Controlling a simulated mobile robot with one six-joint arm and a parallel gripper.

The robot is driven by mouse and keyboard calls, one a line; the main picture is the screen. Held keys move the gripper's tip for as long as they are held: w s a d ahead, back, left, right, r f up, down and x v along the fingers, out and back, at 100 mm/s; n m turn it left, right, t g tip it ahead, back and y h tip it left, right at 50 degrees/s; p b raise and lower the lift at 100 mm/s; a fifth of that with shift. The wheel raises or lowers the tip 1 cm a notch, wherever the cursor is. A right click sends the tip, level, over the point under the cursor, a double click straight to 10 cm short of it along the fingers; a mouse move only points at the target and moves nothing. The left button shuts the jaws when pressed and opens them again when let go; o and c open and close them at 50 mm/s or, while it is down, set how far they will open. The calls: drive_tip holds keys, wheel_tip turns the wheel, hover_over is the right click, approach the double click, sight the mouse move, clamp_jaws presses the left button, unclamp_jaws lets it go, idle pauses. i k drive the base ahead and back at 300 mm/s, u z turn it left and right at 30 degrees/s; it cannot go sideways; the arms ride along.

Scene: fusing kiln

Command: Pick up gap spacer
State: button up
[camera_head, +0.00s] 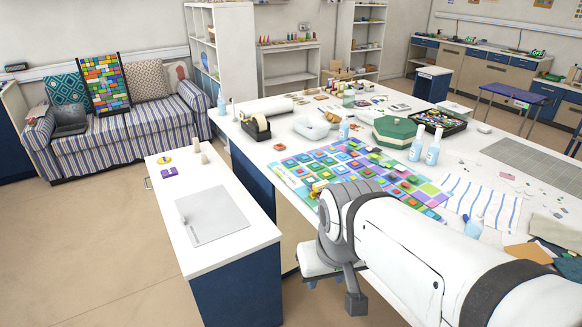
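I cannot tell for sure which thing is the gap spacer. Small items lie on the low white side counter (215,255): a purple block (170,172), a yellow piece (164,160), two beige cylinders (200,152) and a grey sheet (213,216) with a small pale piece at its left edge. My white arm reaches in from the lower right. Its grey and white end, with my gripper (338,285), hangs near the gap between the side counter and the main table. The fingers are too unclear to tell whether they are open or shut. Nothing held shows.
The main table (263,163) carries a colourful tile panel (345,172), a tape dispenser (257,125), a clear tub (312,127), a green lidded box (394,131), spray bottles (433,148) and a striped cloth (482,200). A sofa (125,128) stands behind left. The floor at lower left is clear.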

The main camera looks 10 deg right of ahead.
sight(318, 187)
drive_tip(key=i, duration=0.95)
